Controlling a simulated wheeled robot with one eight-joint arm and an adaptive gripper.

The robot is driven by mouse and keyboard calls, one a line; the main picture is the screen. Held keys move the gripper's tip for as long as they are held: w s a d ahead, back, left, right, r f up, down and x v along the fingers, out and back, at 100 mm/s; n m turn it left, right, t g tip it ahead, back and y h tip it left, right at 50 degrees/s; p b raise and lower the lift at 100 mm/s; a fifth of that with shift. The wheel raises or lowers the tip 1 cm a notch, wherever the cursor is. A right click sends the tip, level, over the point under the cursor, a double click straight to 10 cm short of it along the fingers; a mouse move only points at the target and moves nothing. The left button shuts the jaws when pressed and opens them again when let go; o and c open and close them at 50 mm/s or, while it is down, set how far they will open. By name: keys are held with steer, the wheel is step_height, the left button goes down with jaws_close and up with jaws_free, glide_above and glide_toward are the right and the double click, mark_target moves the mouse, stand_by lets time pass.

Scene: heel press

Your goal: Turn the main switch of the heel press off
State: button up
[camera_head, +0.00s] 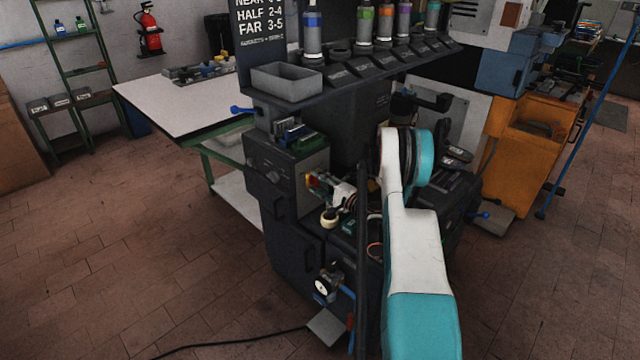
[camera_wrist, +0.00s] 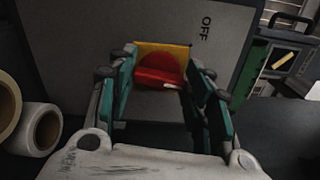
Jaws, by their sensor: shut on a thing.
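The main switch is a red rotary knob (camera_wrist: 160,75) on a yellow plate (camera_wrist: 178,49), set in the grey side panel of the heel press (camera_head: 283,172). The word OFF is printed on the panel to the right of the switch in the wrist view. In the head view the switch (camera_head: 312,180) shows small beside my gripper (camera_head: 320,183). My gripper (camera_wrist: 162,68) has one teal finger on each side of the red knob and is shut on it. The finger contact and the handle's exact angle are partly hidden.
Rolls of tape (camera_wrist: 40,130) lie left of my gripper in the wrist view. A grey bin (camera_head: 286,78) and a row of bottles (camera_head: 365,25) stand on the press shelf above. A white table (camera_head: 185,100) is behind. Open floor (camera_head: 130,250) lies to the left.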

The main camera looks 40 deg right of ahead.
steer(key=n, duration=0.5)
steer(key=shift+f+n, duration=0.2)
steer(key=shift+n, duration=0.2)
steer(key=shift+o, duration=0.2)
steer(key=n, duration=0.4)
steer(key=shift+f+n, duration=0.1)
steer(key=shift+n, duration=0.3)
steer(key=shift+c, duration=0.2)
steer(key=o, duration=1.1)
steer(key=shift+s, duration=0.15)
steer(key=s, duration=0.7)
steer(key=shift+s+d, duration=0.1)
steer(key=shift+d, duration=0.2)
